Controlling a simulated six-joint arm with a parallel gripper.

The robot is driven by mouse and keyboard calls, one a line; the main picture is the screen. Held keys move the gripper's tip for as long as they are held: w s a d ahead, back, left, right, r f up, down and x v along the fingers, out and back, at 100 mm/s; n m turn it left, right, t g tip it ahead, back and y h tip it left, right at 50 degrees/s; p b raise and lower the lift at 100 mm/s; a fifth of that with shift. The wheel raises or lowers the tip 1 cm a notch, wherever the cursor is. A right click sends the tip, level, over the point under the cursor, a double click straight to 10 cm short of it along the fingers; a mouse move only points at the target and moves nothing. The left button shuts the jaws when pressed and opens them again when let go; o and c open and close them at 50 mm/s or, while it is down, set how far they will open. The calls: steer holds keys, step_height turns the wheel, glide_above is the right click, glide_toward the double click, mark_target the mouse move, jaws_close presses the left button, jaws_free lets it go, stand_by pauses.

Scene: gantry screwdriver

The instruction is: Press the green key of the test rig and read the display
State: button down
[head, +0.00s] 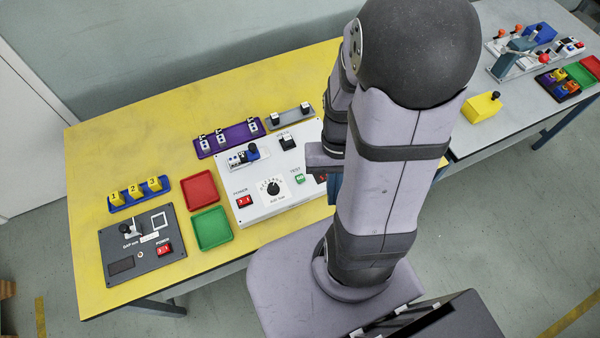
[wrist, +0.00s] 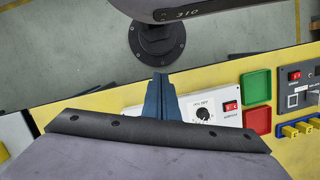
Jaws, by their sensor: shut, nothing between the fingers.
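The test rig is a white panel (head: 262,214) on the yellow table. It carries a red power switch (head: 244,201), a black dial (head: 273,188) and a small green key (head: 300,179) under the label TEST. Right of the key, a dark and red part (head: 322,178) is mostly hidden by my arm; I cannot tell if it is the display, and no reading is legible. My gripper (wrist: 159,78) has blue fingers, shut and empty, over the panel in the wrist view. In the head view my arm hides most of it. The wrist view does not show the green key.
Left of the panel lie a red tray (head: 201,190) and a green tray (head: 211,229). Beyond them stands a dark grey box (head: 150,262) with its own dark display and red switch. Purple (head: 231,146) and grey racks line the panel's back edge. The yellow table's back left is clear.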

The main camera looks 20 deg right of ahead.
steer(key=s+f+m+y+p, duration=0.2)
steer(key=s+m+y, duration=0.1)
steer(key=m, duration=0.1)
steer(key=m+t+y, duration=0.4)
steer(key=m+t, duration=0.2)
steer(key=m, duration=1.5)
glide_above(305, 178)
steer(key=shift+w+f+m+t+p, duration=0.1)
steer(key=shift+f+m+t+p, duration=0.1)
steer(key=shift+m, duration=0.45)
steer(key=shift+f+m+t+p, duration=0.1)
steer(key=shift+f+m+p, duration=0.1)
steer(key=shift+m, duration=0.45)
steer(key=shift+f, duration=0.1)
step_height(305, 178, down, 6)
steer(key=b, duration=0.7)
steer(key=shift+f, duration=0.2)
steer(key=shift+f+b, duration=0.65)
steer(key=shift+f, duration=0.4)
